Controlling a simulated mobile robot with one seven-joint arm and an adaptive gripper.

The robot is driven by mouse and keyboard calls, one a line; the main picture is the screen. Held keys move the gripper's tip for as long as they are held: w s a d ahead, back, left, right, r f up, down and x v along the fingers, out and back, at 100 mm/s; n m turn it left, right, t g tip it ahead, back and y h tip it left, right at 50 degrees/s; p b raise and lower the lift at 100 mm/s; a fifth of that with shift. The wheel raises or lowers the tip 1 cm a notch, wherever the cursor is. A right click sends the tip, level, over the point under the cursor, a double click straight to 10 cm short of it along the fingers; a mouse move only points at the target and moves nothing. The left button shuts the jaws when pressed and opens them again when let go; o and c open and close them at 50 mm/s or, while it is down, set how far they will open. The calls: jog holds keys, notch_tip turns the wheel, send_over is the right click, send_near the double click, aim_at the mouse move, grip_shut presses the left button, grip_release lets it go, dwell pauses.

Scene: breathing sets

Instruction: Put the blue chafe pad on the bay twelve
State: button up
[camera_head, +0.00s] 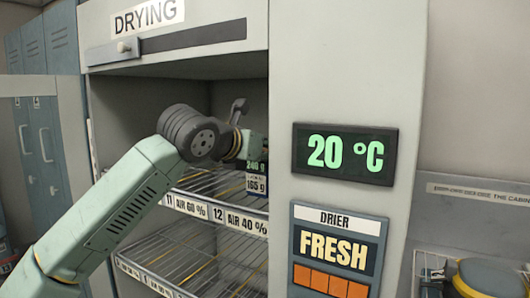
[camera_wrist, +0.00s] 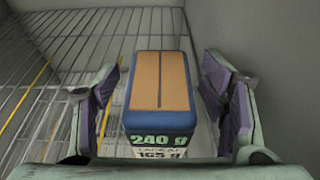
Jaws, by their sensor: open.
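A blue block (camera_wrist: 160,118) with a tan top and a dark centre line stands between my fingers in the wrist view. Its front carries "240 g" and "165 g" labels. I cannot tell for sure that it is the chafe pad; no other blue piece shows on the shelf. In the head view its labelled front (camera_head: 257,180) shows at the cabinet's right side, partly cut off by the front panel. My gripper (camera_wrist: 160,78) is open around the block, with gaps on both sides. Bay twelve (camera_head: 245,222) is marked "12 AIR 40 %" on the right of the upper shelf edge.
Bay eleven (camera_head: 185,207) is left of bay twelve, on the same wire shelf. A lower wire shelf (camera_head: 195,260) lies beneath. The "DRYING" header (camera_head: 180,42) is above the opening, and a display panel (camera_head: 345,153) is on the right wall. The shelf left of the block looks empty.

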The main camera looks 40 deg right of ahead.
jog(key=b+v, duration=0.3)
jog(key=v, duration=0.9)
jog(key=shift+r+b, duration=0.2)
jog(key=shift+b, duration=0.2)
